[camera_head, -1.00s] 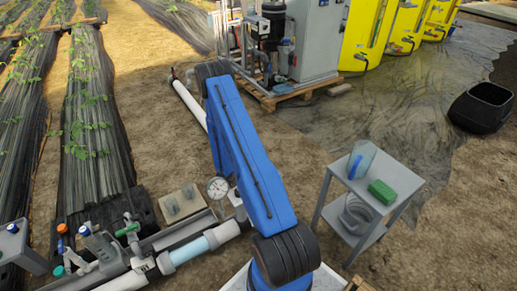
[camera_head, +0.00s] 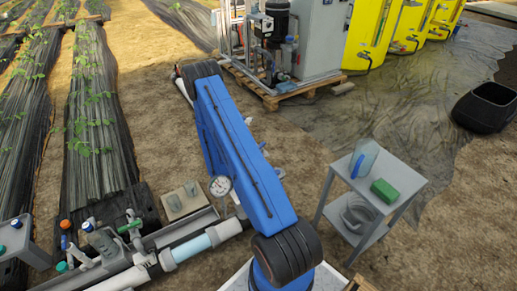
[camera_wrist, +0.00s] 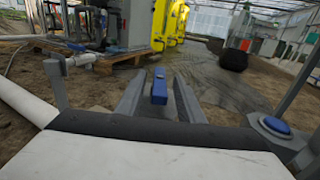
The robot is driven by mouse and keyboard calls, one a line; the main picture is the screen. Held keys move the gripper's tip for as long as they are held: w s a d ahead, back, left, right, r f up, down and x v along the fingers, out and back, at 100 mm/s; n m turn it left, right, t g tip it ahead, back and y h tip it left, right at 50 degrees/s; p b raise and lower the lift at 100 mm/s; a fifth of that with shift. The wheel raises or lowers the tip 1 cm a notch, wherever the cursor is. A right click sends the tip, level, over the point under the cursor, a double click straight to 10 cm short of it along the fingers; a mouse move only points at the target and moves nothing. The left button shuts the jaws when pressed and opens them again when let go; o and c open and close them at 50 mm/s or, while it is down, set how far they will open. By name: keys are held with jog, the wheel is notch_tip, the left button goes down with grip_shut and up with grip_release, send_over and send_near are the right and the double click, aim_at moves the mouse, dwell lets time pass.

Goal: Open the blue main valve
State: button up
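In the wrist view my gripper (camera_wrist: 160,82) is open, its two grey fingers spread apart. A small blue block (camera_wrist: 159,88), which looks like the end of the blue valve handle, shows between the fingers with a gap on each side. I cannot tell how far in it lies or see its stem.
Smaller valves with orange, blue and green handles (camera_head: 132,226) crowd the lower left. A pump skid (camera_head: 270,80) and yellow tanks (camera_head: 375,35) stand behind. A round blue cap (camera_wrist: 273,125) is right of my gripper.

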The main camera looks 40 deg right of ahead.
jog(key=shift+s+a, duration=0.15)
jog(key=shift+a, duration=0.75)
